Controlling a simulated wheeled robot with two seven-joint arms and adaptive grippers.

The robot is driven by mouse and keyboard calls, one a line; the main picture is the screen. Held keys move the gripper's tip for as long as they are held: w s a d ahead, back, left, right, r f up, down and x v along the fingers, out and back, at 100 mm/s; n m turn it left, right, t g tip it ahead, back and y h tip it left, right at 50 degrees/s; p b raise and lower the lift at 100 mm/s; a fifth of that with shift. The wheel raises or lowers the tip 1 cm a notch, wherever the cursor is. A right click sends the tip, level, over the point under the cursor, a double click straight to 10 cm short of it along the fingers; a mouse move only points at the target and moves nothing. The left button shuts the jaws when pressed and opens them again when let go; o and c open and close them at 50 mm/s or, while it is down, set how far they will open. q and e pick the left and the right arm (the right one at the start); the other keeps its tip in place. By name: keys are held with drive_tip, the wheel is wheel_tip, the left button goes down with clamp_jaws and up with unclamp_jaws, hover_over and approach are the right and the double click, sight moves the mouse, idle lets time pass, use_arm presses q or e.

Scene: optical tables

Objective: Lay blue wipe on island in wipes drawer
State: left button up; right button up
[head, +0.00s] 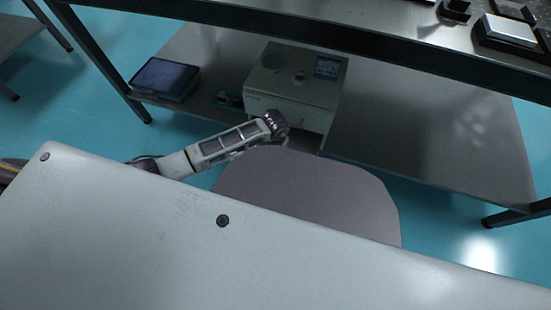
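No blue wipe can be clearly made out. A small blue square (327,67) shows on top of a pale box-shaped unit (292,92) on the lower shelf; I cannot tell whether it is a label or a cloth. No open drawer is visible; I cannot tell whether the unit has one. My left arm comes in from the left and reaches toward the front of the unit. Its dark joint shows there, but the gripper beyond it is hidden. My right gripper is out of view.
The lower shelf (440,150) is bare right of the unit. A dark flat tablet-like thing (165,78) lies at its left. The tabletop (390,22) overhangs it, with small dark items at the upper right. Table legs stand left and right. My own body fills the foreground.

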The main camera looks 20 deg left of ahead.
sight(275, 159)
use_arm(q)
drive_tip(key=shift+f, duration=0.1)
drive_tip(key=o, duration=0.7)
drive_tip(key=shift+o, duration=0.2)
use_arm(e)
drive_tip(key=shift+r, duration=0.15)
use_arm(q)
wheel_tip(275, 159, up, 12)
drive_tip(key=p, duration=0.4)
drive_tip(key=shift+p, duration=0.3)
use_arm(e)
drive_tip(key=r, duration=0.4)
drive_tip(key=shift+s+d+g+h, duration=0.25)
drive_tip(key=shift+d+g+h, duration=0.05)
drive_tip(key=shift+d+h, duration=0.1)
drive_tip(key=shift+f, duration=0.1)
